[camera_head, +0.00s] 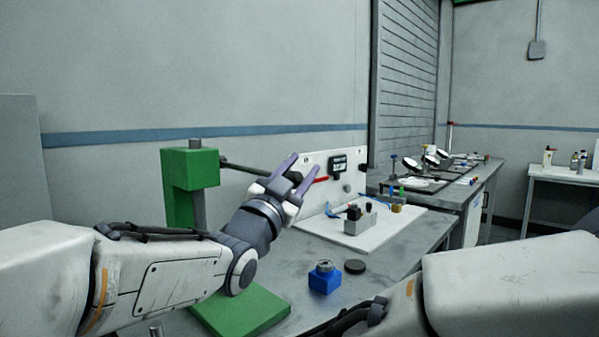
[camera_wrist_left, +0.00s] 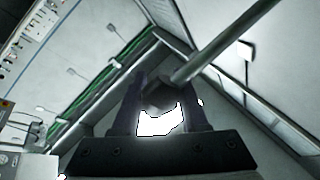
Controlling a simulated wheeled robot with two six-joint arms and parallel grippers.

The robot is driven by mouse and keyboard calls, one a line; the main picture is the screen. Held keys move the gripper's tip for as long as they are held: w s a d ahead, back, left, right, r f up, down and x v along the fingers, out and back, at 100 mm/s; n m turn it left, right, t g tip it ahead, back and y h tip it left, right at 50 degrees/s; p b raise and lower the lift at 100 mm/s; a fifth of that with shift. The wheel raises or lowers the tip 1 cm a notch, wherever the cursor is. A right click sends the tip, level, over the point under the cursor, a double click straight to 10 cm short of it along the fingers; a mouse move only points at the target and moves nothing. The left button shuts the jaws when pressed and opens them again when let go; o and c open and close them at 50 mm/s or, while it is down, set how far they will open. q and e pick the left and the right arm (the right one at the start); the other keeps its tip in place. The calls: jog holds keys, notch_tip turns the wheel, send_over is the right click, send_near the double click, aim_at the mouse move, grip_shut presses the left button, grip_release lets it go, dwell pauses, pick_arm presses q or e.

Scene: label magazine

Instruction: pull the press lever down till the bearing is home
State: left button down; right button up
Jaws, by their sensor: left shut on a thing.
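The green press (camera_head: 191,168) stands at the left of the bench, with its green base plate (camera_head: 243,309) in front. Its dark lever (camera_head: 243,169) runs out to the right, sloping slightly down, to my left gripper (camera_head: 297,176). In the left wrist view the lever rod (camera_wrist_left: 215,48) comes in from the upper right and ends between the two fingers of my left gripper (camera_wrist_left: 160,105), which is shut on it. A blue block (camera_head: 323,280) with a metal ring (camera_head: 325,264), probably the bearing, stands on the bench right of the base plate.
A dark disc (camera_head: 355,266) lies beside the blue block. A white board (camera_head: 395,234) carrying small parts lies farther back, before an upright white panel (camera_head: 312,165). My right arm fills the lower right. More benches (camera_head: 490,172) stand at the back right.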

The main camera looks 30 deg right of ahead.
pick_arm(q)
jog(key=shift+w+f, duration=0.2)
jog(key=shift+f, duration=0.45)
jog(key=shift+c, duration=2.3)
grip_release()
jog(key=shift+r, duration=0.1)
jog(key=b+v, duration=0.1)
jog(key=v, duration=0.9)
jog(key=shift+s+a+r, duration=0.2)
jog(key=shift+a, duration=0.05)
